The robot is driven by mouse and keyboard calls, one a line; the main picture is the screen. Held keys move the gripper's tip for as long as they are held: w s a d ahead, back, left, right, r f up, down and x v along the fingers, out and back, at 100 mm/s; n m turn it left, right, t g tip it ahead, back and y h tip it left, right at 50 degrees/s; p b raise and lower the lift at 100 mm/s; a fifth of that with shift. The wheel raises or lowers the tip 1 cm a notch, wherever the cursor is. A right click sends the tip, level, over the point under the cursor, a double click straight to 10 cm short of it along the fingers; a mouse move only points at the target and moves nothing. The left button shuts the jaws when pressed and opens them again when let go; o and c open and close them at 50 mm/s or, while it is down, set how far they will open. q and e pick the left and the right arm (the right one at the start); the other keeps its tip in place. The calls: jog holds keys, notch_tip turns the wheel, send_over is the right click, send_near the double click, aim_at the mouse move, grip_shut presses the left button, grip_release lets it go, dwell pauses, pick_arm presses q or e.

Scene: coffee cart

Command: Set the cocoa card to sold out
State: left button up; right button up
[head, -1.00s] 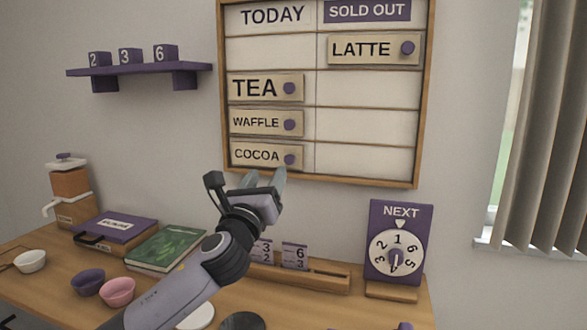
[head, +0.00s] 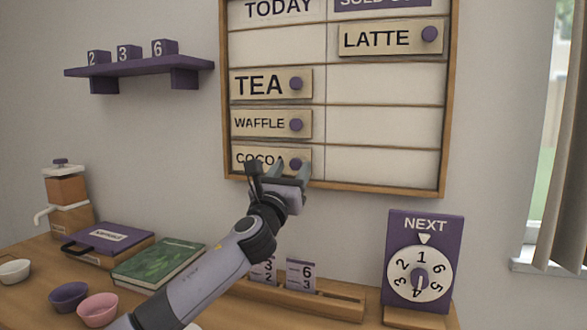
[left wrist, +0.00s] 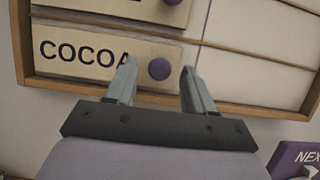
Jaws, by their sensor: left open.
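The cocoa card (head: 262,159) sits in the bottom row of the TODAY column on the wall board (head: 447,120). Its purple knob (left wrist: 160,69) is at the card's right end. My left gripper (head: 285,168) is open in front of the card. In the left wrist view its two fingers (left wrist: 158,84) stand on either side of the knob, with gaps on both sides; I cannot tell whether they reach its depth. The bottom SOLD OUT slot (head: 383,167), right of the card, is empty. My right gripper is not in view.
The waffle card (head: 260,124) and tea card (head: 262,84) hang above in the TODAY column; the latte card (head: 380,38) is in the SOLD OUT column. Below stand a NEXT dial (head: 422,262), number tiles (head: 300,275) and a green book (head: 160,262).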

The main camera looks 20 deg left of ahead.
pick_arm(q)
jog(key=shift+x, duration=0.9)
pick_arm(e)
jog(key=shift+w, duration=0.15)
pick_arm(q)
grip_shut()
jog(key=shift+f, duration=0.1)
